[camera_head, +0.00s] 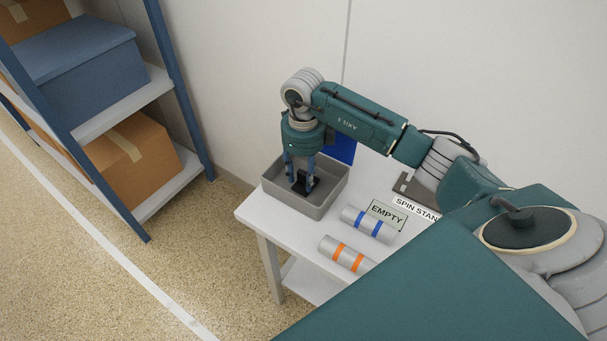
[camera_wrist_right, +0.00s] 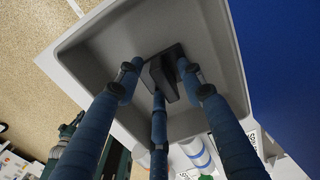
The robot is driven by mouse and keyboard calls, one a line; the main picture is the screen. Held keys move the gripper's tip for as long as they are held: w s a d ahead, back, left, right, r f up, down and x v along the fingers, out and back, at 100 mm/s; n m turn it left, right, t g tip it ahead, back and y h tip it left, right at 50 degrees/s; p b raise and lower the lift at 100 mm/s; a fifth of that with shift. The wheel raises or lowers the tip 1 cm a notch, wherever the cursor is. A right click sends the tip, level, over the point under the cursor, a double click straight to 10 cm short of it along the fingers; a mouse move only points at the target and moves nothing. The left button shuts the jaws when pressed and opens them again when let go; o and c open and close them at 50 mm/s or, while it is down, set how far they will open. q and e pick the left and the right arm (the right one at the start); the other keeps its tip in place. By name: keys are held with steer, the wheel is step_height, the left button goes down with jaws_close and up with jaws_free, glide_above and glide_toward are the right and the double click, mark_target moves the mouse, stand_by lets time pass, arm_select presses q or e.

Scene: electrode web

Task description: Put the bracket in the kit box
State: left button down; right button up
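The bracket (camera_head: 303,184) is a small black piece with a flat base and an upright part. It is inside the grey kit box (camera_head: 325,203), on or close to its floor, and also shows in the right wrist view (camera_wrist_right: 164,72). My right gripper (camera_head: 301,172) reaches down into the box from above, with its blue fingers spread around the bracket. In the right wrist view the fingertips (camera_wrist_right: 158,72) stand apart, with the bracket's upright part between them; whether any fingertip touches it is hard to tell. My left gripper is not in view.
The box stands at the left end of a white table (camera_head: 258,226). A blue-banded cylinder (camera_head: 368,224), an orange-banded cylinder (camera_head: 343,253) and an EMPTY sign (camera_head: 386,212) are to its right. A blue shelf rack (camera_head: 178,95) with boxes stands at left; the floor between is clear.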

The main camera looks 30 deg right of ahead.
mark_target(303, 174)
step_height(303, 174, up, 12)
steer(key=b, duration=0.2)
steer(key=shift+r, duration=0.15)
stand_by(0.5)
